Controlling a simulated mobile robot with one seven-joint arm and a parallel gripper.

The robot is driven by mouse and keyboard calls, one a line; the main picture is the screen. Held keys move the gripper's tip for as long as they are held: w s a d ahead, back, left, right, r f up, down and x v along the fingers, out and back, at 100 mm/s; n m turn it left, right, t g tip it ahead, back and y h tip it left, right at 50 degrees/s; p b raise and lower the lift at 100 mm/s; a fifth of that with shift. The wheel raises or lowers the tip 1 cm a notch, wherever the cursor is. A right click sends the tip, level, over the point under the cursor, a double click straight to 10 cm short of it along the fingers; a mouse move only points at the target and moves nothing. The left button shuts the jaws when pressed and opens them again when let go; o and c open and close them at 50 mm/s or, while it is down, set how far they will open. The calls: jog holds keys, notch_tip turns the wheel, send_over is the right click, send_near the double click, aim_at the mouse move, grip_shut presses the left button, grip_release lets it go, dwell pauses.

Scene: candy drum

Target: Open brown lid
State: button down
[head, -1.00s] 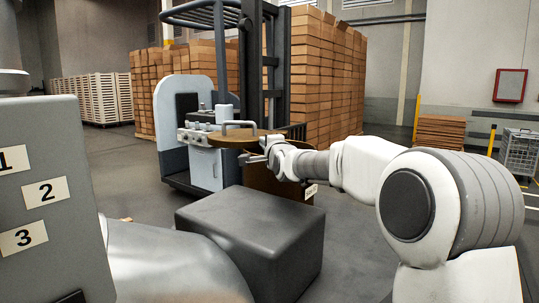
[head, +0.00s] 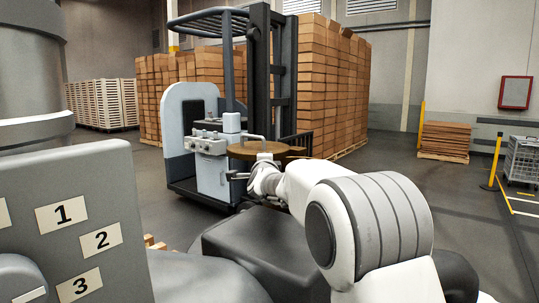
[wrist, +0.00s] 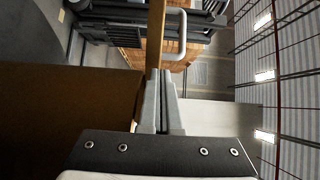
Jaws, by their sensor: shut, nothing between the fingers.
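The brown round lid (head: 256,149) with a pale bar handle (head: 252,137) is near the middle of the head view. The drum beneath is mostly hidden by my arm there. In the wrist view the lid shows edge-on as a narrow tan strip (wrist: 155,35), with its handle (wrist: 181,38) to the right and the dark brown drum wall (wrist: 60,110) filling the left. My gripper (head: 235,176) is at the near side of the lid. Its fingers (wrist: 162,74) are shut and empty, close to the lid's rim; I cannot tell whether they touch it.
A forklift (head: 208,150) stands behind the lid, with tall box stacks (head: 335,85) farther back. A grey panel with number labels (head: 115,215) is close on the left. A low pallet stack (head: 444,140) and wire cage (head: 524,160) stand right. Floor between is open.

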aim_at(247, 152)
jog(key=w+a+p, duration=0.1)
jog(key=w+p, duration=0.1)
jog(key=w+a+p, duration=0.2)
jog(key=w, duration=0.1)
jog(key=w+a+p, duration=0.2)
jog(key=shift+w+r+p, duration=0.2)
jog(key=shift+p, duration=0.2)
jog(key=shift+w+a+f+p, duration=0.15)
jog(key=shift+w+a+p, duration=0.15)
jog(key=shift+w+p, duration=0.4)
